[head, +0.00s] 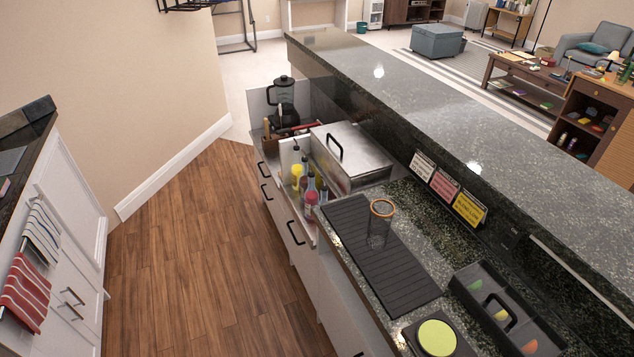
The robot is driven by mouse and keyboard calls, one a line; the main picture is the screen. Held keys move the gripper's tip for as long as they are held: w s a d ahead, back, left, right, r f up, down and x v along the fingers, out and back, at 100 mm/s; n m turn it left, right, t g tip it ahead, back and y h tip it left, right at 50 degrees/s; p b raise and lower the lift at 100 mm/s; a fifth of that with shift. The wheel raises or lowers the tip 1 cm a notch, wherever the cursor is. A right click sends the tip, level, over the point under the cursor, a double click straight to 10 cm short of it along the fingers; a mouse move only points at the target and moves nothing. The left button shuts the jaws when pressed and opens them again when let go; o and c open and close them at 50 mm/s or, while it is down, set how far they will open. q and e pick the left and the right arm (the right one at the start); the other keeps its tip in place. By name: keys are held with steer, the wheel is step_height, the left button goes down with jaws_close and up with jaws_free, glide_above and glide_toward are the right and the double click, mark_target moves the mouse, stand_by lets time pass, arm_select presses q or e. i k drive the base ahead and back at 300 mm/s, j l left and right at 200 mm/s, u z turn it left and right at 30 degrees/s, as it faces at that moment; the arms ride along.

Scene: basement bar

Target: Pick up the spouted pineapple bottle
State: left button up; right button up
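Several spouted bottles stand close together in a white-walled bin at the left edge of the bar counter. One has a yellow body (297,174) and is probably the pineapple bottle, but its label is too small to read. A red-pink bottle (311,198) stands in front of it to the right, with other dark-topped bottles beside them. The lower parts of the bottles are partly hidden by the bin wall and each other. Neither of my grippers is in view.
A steel lidded box (352,155) stands right of the bottles, and a blender (284,100) behind them. A glass (380,222) stands on a black ribbed mat (400,275). A black divided caddy (505,312) is at the lower right. Wooden floor (200,260) left of the counter is clear.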

mark_target(296, 165)
steer(key=i+j, duration=0.85)
steer(key=i+z, duration=0.05)
